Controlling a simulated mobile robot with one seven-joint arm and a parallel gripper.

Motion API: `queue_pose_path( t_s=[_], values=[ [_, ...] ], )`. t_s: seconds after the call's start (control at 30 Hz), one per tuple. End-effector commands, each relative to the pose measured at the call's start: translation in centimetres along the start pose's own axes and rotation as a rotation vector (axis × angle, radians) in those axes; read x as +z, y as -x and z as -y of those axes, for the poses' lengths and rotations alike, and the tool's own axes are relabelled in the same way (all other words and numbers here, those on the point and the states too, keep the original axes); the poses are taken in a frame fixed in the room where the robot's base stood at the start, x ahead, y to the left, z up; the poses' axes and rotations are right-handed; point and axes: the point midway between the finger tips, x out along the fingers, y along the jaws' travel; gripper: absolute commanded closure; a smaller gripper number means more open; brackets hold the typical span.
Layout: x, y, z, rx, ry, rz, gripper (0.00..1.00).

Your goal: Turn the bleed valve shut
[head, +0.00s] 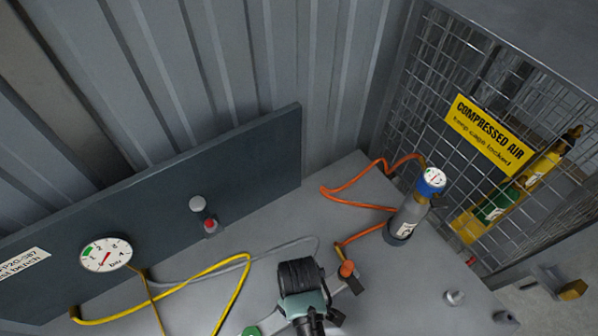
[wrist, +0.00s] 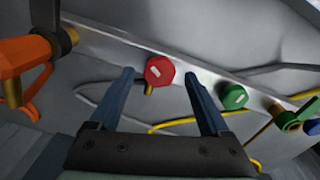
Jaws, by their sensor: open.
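In the wrist view my gripper (wrist: 160,76) is open and empty, its two blue-grey fingers spread. A red knob (wrist: 159,69) with a white mark and a short brass stem shows between the fingertips, apparently beyond them. It sits on a pale bar. A green knob (wrist: 233,97) is right of the right finger. No label shows which one is the bleed valve; the red knob looks most like it. In the head view my dark wrist covers part of the bench front, and the fingertips and red knob cannot be made out there.
An orange fitting (wrist: 18,62) with a dark lever is at left in the wrist view; a green-levered valve (wrist: 292,117) is at right. The bench (head: 285,212) carries a gas cylinder (head: 408,215), orange hose (head: 350,187) and yellow hose (head: 237,290). A gauge (head: 105,253) is on the panel.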

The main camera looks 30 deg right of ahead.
Motion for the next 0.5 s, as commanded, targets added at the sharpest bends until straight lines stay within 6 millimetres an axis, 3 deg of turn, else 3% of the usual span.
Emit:
queue_pose_path(
  t_s=[0.17,0.43,0.5],
  values=[
    [-0.02,-1.10,-0.02,0.001,0.000,0.000,0.19],
    [-0.03,-1.24,-0.02,0.001,0.000,-0.001,0.19],
    [-0.03,-1.24,-0.02,0.001,0.000,-0.001,0.28]
  ],
)
